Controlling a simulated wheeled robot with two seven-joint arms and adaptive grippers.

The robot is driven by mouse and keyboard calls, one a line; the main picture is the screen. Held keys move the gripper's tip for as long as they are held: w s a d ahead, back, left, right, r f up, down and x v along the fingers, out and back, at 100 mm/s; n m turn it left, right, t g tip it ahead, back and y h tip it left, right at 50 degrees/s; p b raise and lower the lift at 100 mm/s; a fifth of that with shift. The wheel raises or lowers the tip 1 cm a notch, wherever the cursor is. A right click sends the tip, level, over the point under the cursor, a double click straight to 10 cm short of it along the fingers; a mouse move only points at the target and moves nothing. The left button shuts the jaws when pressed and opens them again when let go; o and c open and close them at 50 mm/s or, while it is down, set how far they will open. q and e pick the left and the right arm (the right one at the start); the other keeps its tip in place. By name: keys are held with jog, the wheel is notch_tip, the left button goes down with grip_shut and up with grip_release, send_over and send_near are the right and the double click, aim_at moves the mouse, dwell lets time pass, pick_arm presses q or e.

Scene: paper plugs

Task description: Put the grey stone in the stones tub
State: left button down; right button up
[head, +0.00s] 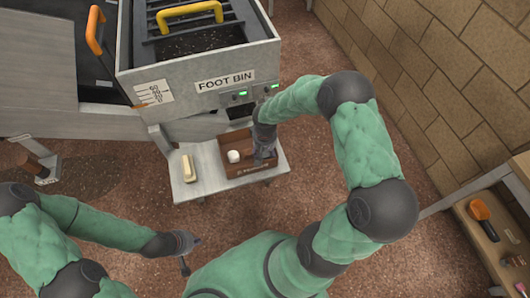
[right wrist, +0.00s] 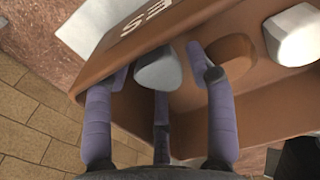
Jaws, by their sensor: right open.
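The stones tub (head: 236,172) is a brown open box on a small pale table in the head view. Its brown wall (right wrist: 112,62) with white letters shows in the right wrist view. The grey stone (right wrist: 158,72) is between my right gripper's spread fingers, near that wall; I cannot tell whether it rests on the tub floor. My right gripper (right wrist: 158,66) is open and reaches down at the tub's right part, where it (head: 263,150) hides the stone in the head view. My left gripper (head: 187,252) hangs low, away from the tub; its opening is unclear.
A white stone (head: 234,156) and a brown stone (right wrist: 232,52) are in the tub. A pale yellowish block (head: 188,168) lies on the table (head: 200,188) left of it. The foot bin (head: 200,75) stands behind; a shelf (head: 485,235) is at right.

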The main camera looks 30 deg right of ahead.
pick_arm(q)
notch_tip(320, 180, up, 5)
jog(key=p, duration=0.4)
jog(key=shift+f+p, duration=0.1)
jog(key=shift+p, duration=0.25)
pick_arm(e)
notch_tip(320, 180, up, 12)
jog(key=shift+r, duration=0.15)
